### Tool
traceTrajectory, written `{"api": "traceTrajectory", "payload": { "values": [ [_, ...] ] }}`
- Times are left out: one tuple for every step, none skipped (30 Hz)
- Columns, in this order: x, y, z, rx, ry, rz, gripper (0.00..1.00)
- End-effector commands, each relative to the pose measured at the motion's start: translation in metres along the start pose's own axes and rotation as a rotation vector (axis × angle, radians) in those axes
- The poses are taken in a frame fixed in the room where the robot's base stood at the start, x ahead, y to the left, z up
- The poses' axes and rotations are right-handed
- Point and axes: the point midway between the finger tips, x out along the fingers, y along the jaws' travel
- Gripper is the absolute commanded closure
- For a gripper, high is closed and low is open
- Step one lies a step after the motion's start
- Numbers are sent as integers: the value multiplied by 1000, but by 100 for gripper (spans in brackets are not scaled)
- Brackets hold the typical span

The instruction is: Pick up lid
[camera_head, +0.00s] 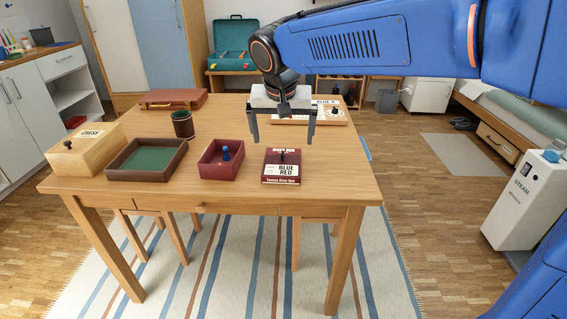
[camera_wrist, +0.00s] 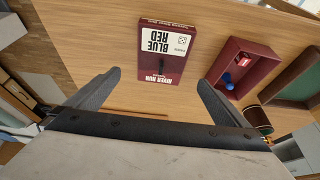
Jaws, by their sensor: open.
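The lid (camera_head: 281,169) is a dark red, flat square with a white label reading BLUE RED and a small dark knob on top. It lies on the wooden table near the front edge. It also shows in the wrist view (camera_wrist: 182,62), upside down, beyond my fingertips. The open dark red box (camera_head: 212,172) stands just left of the lid, with a blue pawn (camera_head: 226,154) inside. My gripper (camera_head: 282,140) is open and empty, with its fingers pointing down above the lid. In the wrist view my gripper (camera_wrist: 159,79) has its two fingers spread wide apart.
A dark tray with green lining (camera_head: 147,159), a wooden chess box (camera_head: 97,149) and a dark cup (camera_head: 183,124) stand to the left. A flat wooden game box (camera_head: 333,116) and a brown case (camera_head: 173,98) lie farther back. The table right of the lid is clear.

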Motion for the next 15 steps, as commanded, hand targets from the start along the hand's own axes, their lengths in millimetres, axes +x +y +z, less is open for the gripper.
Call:
{"api": "traceTrajectory", "payload": {
  "values": [
    [10,1,0,0,-3,2,0],
    [15,1,1,0,-2,2,0],
    [22,1,1,0,-2,2,0],
    [27,0,1,0,-2,2,0],
    [31,0,1,0,-2,1,0],
    [37,0,1,0,-2,1,0],
    [40,0,1,0,-2,2,0],
    [44,0,1,0,-2,1,0],
    [47,0,1,0,-1,1,0],
    [49,0,1,0,-1,0,0],
    [50,0,0,0,0,0,0],
    [52,0,0,0,0,0,0],
    [53,0,0,0,0,0,0],
    [54,0,1,0,0,0,0],
    [57,0,1,0,-1,1,0]
  ]
}}
